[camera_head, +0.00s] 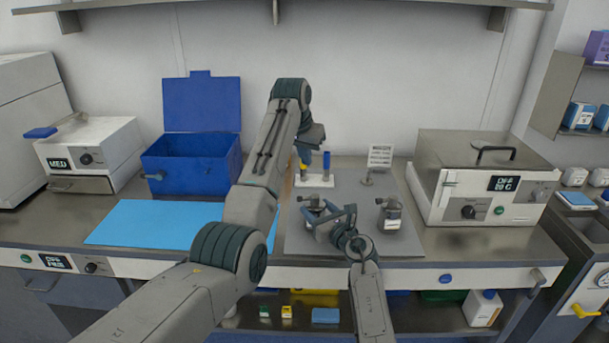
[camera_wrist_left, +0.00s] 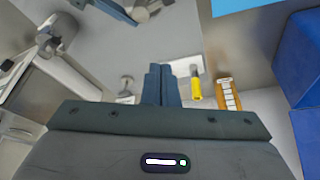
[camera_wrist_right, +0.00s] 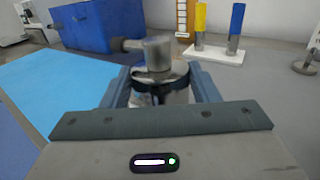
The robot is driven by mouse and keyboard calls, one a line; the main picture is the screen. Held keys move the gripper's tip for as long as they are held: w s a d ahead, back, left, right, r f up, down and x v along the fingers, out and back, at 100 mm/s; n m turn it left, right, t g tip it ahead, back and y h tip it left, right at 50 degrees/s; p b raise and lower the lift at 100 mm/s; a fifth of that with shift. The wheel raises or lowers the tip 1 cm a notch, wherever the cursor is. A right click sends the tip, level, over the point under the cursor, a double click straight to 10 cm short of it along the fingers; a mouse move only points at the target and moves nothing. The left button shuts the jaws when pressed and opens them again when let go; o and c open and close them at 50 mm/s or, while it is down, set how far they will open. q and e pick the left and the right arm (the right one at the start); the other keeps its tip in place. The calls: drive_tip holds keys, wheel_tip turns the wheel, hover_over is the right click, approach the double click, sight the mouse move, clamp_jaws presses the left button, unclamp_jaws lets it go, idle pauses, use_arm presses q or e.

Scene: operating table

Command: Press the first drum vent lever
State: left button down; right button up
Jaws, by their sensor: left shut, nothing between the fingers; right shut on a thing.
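A small drum (camera_head: 312,208) with a metal cap and side lever stands on the grey mat (camera_head: 300,243). My right gripper (camera_head: 330,220) is shut around its body. In the right wrist view the drum's cap and lever (camera_wrist_right: 158,55) rise between the fingers, the lever pointing left. A second similar drum (camera_head: 390,214) stands apart to the right. My left gripper (camera_head: 304,156) is higher and farther back, near the white stand. Its fingers (camera_wrist_left: 161,84) are shut together and empty, apart from the held drum.
A white stand (camera_head: 316,180) with yellow and blue cylinders stands behind the drum, with a small sign (camera_head: 380,156) to its right. A blue open box (camera_head: 192,162) and a light blue sheet (camera_head: 150,224) lie left. A lidded instrument (camera_head: 485,180) stands right.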

sight(307, 199)
use_arm(q)
wheel_tip(307, 199, down, 10)
drive_tip(key=shift+s+a+r, duration=0.2)
drive_tip(key=shift+s+r, duration=0.05)
drive_tip(key=shift+s, duration=0.1)
idle(0.7)
drive_tip(key=shift+s, duration=0.6)
idle(0.8)
drive_tip(key=shift+s, duration=0.25)
drive_tip(key=shift+s+d, duration=0.2)
drive_tip(key=shift+s, duration=0.25)
drive_tip(key=shift+s+d, duration=0.3)
drive_tip(key=shift+d, duration=0.05)
drive_tip(key=n, duration=0.2)
drive_tip(key=shift+s+d+n+y, duration=0.2)
drive_tip(key=shift+d+n+y, duration=0.15)
drive_tip(key=shift+n+y, duration=0.05)
drive_tip(key=shift+d, duration=0.1)
drive_tip(key=shift+s+d, duration=0.1)
drive_tip(key=shift+d, duration=0.1)
